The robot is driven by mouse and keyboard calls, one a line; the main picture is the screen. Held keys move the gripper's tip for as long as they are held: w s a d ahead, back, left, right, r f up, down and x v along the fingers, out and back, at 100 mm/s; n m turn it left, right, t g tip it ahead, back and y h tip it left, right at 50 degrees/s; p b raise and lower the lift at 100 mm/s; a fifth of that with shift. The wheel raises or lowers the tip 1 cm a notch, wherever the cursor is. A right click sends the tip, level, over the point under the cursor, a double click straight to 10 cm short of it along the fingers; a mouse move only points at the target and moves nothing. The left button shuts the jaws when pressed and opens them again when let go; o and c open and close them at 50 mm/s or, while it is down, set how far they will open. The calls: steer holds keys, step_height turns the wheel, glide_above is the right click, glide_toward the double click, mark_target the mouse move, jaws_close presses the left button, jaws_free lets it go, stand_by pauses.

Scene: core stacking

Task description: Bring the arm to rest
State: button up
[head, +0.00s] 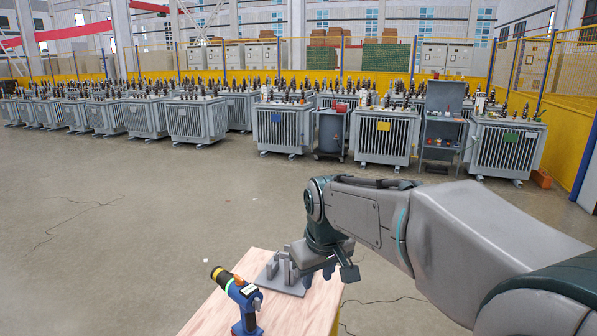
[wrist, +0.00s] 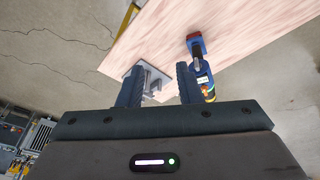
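My arm reaches from the right in the head view, with my gripper (wrist: 158,74) pointing down above the table's far right part. In the wrist view its two dark fingers are apart, and I see nothing held between them. A grey stand (head: 285,280) with upright prongs sits on the wooden table (head: 205,318); part of it lies behind my gripper in the head view. The stand (wrist: 154,80) shows beyond the gap between the fingers. A blue power drill with a yellow and black nose (head: 240,292) stands on the table, left of my gripper, apart from it.
The table's far and right edges are close to my gripper. A small white object (head: 206,260) lies on the floor beyond the table. Open concrete floor (head: 140,210) stretches to rows of grey transformers (head: 385,135) and a yellow fence. Dark cable-like lines cross the floor.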

steer(key=s+d+f+m, duration=0.2)
steer(key=s+d, duration=0.3)
steer(key=s, duration=0.4)
steer(key=s+d+f+m, duration=0.3)
steer(key=s+d, duration=0.3)
steer(key=s, duration=0.4)
steer(key=shift+d+f+h, duration=0.25)
steer(key=shift+f+h, duration=0.15)
steer(key=shift+f, duration=0.15)
